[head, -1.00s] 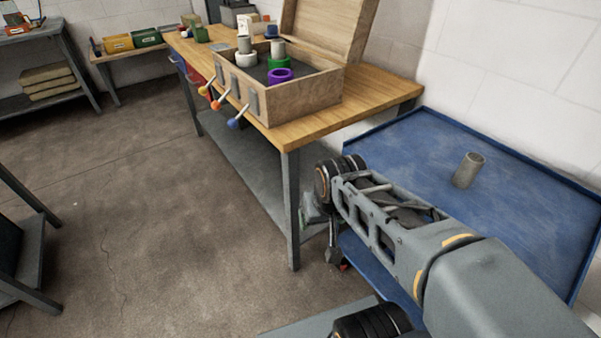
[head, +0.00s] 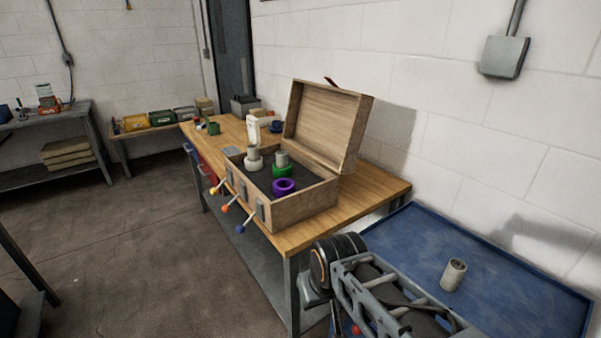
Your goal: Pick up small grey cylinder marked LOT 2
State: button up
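A second grey cylinder (head: 253,152) stands in a white ring, and a third (head: 282,158) in a green ring (head: 283,171), both inside the open wooden box (head: 300,207). No lettering is readable on these either. My arm reaches in from the lower right, in front of and left of the cylinder on the blue top. My gripper's fingers are not visible.
A purple ring (head: 284,187) with nothing in it sits in the box. Levers with yellow, orange and blue (head: 240,229) knobs stick out of its front. The box stands on a wooden workbench (head: 376,200). The blue top is clear around the cylinder. A white wall (head: 470,130) rises behind.

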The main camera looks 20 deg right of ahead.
aim_at(253, 149)
jog(key=u, duration=1.05)
jog(key=i, duration=0.8)
jog(key=z, duration=0.55)
